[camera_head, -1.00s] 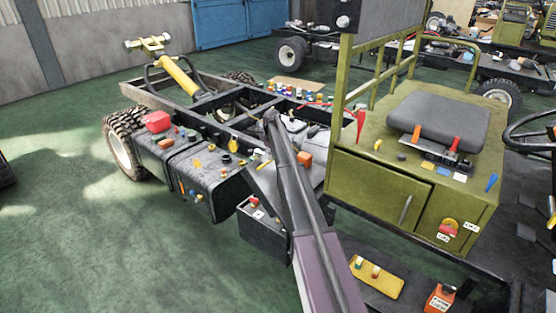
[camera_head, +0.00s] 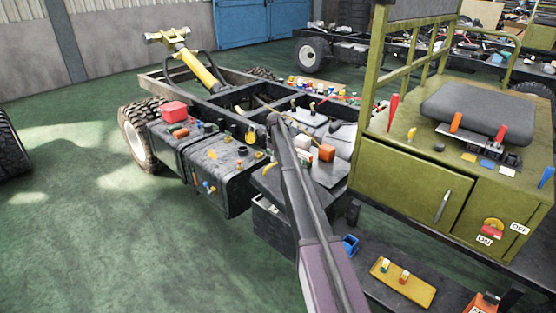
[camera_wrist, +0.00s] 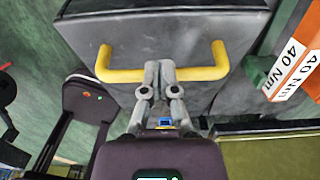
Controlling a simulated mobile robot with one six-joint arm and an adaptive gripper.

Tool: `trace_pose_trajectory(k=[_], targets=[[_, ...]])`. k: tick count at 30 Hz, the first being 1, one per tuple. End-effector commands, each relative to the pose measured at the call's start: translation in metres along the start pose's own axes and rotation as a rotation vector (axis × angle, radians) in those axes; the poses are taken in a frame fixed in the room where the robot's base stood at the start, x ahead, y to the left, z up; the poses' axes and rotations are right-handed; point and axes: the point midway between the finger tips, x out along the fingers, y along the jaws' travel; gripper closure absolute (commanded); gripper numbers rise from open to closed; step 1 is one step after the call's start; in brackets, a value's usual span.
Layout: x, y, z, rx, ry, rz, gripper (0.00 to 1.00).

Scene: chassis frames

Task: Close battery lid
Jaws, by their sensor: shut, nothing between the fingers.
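The battery lid (camera_wrist: 190,28) is a dark grey panel with a yellow bar handle (camera_wrist: 205,73) in the wrist view. My gripper (camera_wrist: 160,66) is shut and empty. Its fingers cross in front of the middle of the handle and hide that part; I cannot tell whether they touch it. In the head view the dark battery box (camera_head: 272,222) stands low beside the chassis, partly behind my arm. A dark panel above it seems to be the raised lid, but its angle is unclear. My gripper cannot be made out there.
An orange block marked 40 Nm (camera_wrist: 292,68) is at right in the wrist view. The black tank (camera_head: 222,178) lies left of the box, the olive cabinet (camera_head: 400,190) right. A yellow tray (camera_head: 403,283) is low at right. Green floor (camera_head: 110,240) is clear at left.

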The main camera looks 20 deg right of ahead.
Motion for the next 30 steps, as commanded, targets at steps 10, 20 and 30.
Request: trace_pose_trajectory(k=[10,20,30], targets=[[0.053,-0.001,0.016,0.001,0.004,0.001,1.00],[0.085,-0.002,0.024,0.002,0.004,0.001,1.00],[0.095,-0.003,0.026,0.003,0.003,0.001,1.00]])
